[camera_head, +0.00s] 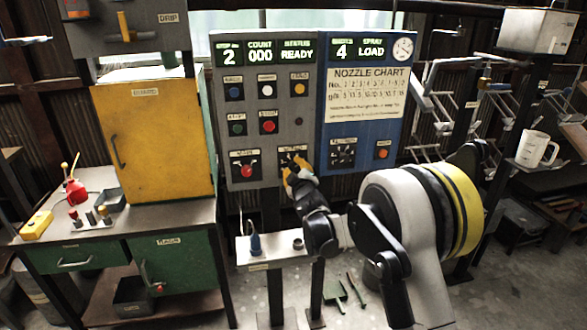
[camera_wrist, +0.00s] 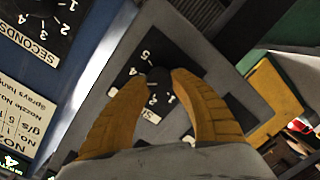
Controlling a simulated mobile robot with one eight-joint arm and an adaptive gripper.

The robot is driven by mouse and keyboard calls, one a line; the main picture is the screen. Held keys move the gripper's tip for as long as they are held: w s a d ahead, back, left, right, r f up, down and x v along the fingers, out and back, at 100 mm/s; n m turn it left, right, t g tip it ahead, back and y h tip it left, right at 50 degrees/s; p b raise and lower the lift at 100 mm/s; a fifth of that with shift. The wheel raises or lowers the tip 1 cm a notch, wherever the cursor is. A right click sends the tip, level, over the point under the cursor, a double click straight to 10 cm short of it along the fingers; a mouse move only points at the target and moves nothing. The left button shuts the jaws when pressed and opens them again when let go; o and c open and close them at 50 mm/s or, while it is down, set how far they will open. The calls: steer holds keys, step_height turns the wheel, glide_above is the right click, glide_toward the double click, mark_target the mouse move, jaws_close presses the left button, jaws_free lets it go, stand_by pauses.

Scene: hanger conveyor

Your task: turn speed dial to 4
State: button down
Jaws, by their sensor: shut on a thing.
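The speed dial (camera_wrist: 158,76) is a dark knob on a black plate with white numerals, seen close in the wrist view. In the head view its black plate (camera_head: 291,157) is at the lower right of the grey control panel (camera_head: 221,125), and the knob is hidden behind my fingers. My gripper (camera_head: 293,173) has yellow-orange fingers and is at the dial. In the wrist view the fingers of my gripper (camera_wrist: 158,82) are shut on the knob from both sides. Numerals 5, 1 and 2 show around it. I cannot tell which number the knob points to.
Left of the dial is a red knob (camera_head: 246,170); a red button (camera_head: 268,122) is above. The blue panel (camera_head: 325,125) has another dial (camera_head: 343,152), also in the wrist view (camera_wrist: 62,22). A small shelf (camera_head: 275,249) stands below. A yellow cabinet (camera_head: 160,140) is left.

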steer(key=shift+r+m, duration=0.15)
steer(key=shift+m, duration=1.05)
steer(key=c, duration=1)
jaws_free()
steer(key=shift+c, duration=0.2)
steer(key=v, duration=1.2)
steer(key=shift+d, duration=0.1)
